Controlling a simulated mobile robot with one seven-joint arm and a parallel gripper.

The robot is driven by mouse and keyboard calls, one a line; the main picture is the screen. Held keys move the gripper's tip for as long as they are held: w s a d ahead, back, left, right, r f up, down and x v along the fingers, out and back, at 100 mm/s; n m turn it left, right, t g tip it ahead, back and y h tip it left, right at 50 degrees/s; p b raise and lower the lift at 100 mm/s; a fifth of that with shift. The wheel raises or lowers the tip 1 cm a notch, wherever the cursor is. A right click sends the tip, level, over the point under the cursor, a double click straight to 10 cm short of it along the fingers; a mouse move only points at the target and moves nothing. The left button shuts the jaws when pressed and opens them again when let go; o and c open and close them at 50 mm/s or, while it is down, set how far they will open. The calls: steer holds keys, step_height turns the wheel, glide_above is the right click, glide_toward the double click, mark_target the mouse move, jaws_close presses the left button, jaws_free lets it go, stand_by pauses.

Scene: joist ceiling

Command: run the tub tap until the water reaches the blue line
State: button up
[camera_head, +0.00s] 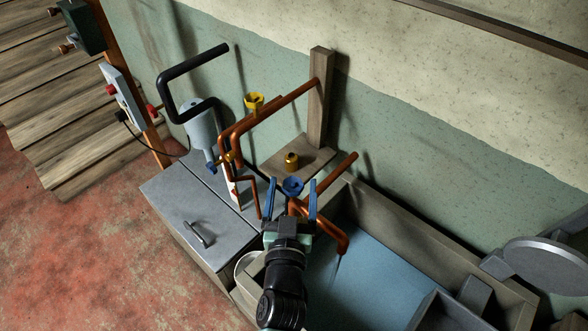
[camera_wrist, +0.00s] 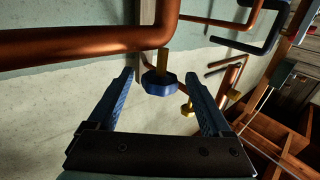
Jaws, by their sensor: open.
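The tub (camera_head: 420,225) is a grey trough along the wall at the right, with a flat blue surface (camera_head: 370,272) inside that looks like water. A copper spout (camera_head: 342,245) bends down over it, and a thin streak below its mouth looks like running water. The blue tap knob (camera_head: 292,187) sits on the copper pipe. My gripper (camera_head: 291,190) is open, with its blue fingers on either side of the knob. In the wrist view the blue knob (camera_wrist: 160,83) shows between the fingertips, apart from both. I cannot make out a blue line on the tub wall.
A yellow knob (camera_head: 254,102) and a brass fitting (camera_head: 291,160) are near the pipes. Copper pipes (camera_head: 275,98) and a wooden post (camera_head: 319,100) rise behind my gripper. A grey lidded box (camera_head: 190,215) stands left. A round grey plate (camera_head: 545,252) is at the right.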

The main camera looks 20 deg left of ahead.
mark_target(298, 178)
steer(key=shift+x, duration=1.95)
jaws_close()
steer(key=m+h+p, duration=0.1)
steer(key=p, duration=0.5)
steer(key=shift+w+r, duration=0.1)
steer(key=shift+r, duration=0.3)
steer(key=h+p, duration=0.1)
steer(key=p, duration=0.3)
steer(key=shift+m+t+h, duration=0.3)
steer(key=shift+m+h, duration=0.1)
steer(key=shift+d+f+m+h+p, duration=0.15)
steer(key=shift+m+h+p, duration=0.3)
steer(key=shift+h, duration=0.45)
steer(key=shift+d+f+m+h+p, duration=0.1)
steer(key=shift+d+m+h+p, duration=0.15)
steer(key=shift+m+h, duration=0.55)
steer(key=shift+d+f+m+h+p, duration=0.15)
steer(key=shift+m+h+p, duration=0.25)
steer(key=shift+h, duration=0.6)
